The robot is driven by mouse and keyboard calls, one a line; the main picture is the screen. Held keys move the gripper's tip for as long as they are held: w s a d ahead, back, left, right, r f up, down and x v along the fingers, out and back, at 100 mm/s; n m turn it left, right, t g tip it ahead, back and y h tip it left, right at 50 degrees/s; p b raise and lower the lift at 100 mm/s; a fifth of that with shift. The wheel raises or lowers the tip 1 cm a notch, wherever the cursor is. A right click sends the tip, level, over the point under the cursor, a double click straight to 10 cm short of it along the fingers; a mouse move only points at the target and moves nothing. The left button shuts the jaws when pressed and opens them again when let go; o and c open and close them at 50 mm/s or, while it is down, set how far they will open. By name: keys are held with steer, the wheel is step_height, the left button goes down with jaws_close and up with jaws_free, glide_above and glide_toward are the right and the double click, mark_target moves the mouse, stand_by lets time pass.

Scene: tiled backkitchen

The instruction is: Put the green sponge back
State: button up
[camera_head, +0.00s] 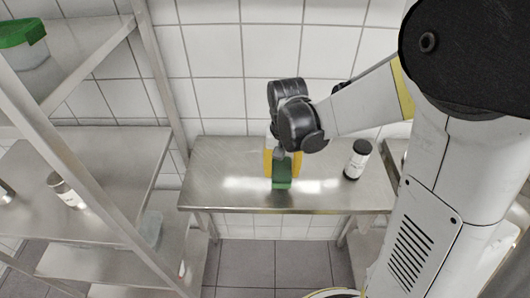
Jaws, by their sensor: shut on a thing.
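The green sponge (282,171) is over the middle of the steel table (225,163), below my wrist. My gripper (281,158) points down and is shut on the sponge. Most of the fingers are hidden by the dark wrist joints of my arm. Something yellow (268,160) shows on either side, just behind the sponge; I cannot tell whether it is part of the gripper or another thing. I cannot tell whether the sponge touches the table top.
A dark bottle with a white label (357,160) stands on the table to the right. A steel shelf rack (90,160) stands at the left, with a green-lidded container (22,42) on top and a jar (66,191) lower down. The table's left part is clear.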

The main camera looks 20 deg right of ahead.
mark_target(277, 176)
steer(key=shift+w+a+f+b, duration=0.15)
steer(key=shift+w+f, duration=0.3)
steer(key=shift+w, duration=0.15)
steer(key=shift+w+a+f+b, duration=0.1)
steer(key=shift+w+f+b, duration=0.05)
steer(key=shift+w+f, duration=0.35)
step_height(277, 176, down, 4)
steer(key=shift+r+b, duration=0.15)
steer(key=shift+b, duration=0.75)
steer(key=shift+r, duration=0.15)
steer(key=shift+c, duration=0.5)
steer(key=o, duration=1.1)
